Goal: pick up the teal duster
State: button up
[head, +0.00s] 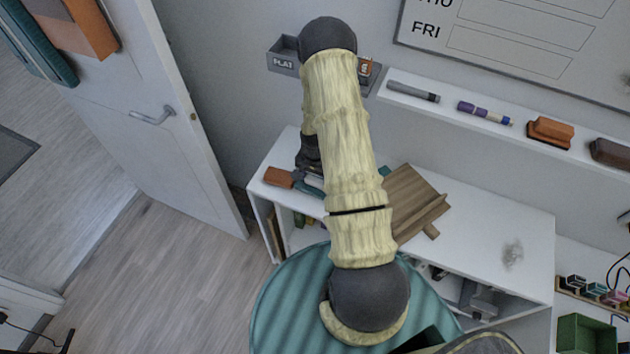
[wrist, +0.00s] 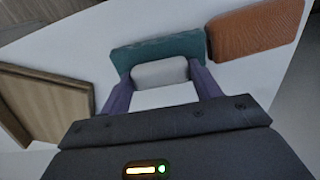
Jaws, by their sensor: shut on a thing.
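The teal duster (wrist: 150,50) shows in the wrist view as a teal block with a pale grey-white part on its near side. My gripper (wrist: 162,76) has its two purple fingers on either side of that pale part and is shut on it. In the head view the duster (head: 316,186) is partly hidden behind my arm, at the left end of the white desk top. The fingers are hidden there too. Whether the duster rests on the desk or is slightly raised, I cannot tell.
An orange-brown block (wrist: 256,30) lies right beside the duster, also in the head view (head: 279,177). A wooden stand (head: 412,200) is to the right on the desk (head: 490,225). A ledge above holds a grey marker (head: 413,91), a purple marker (head: 485,112) and an orange duster (head: 550,132).

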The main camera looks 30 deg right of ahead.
aim_at(315, 180)
notch_tip(315, 180, up, 9)
jog(key=shift+r+b, duration=0.1)
jog(key=shift+b, duration=1.05)
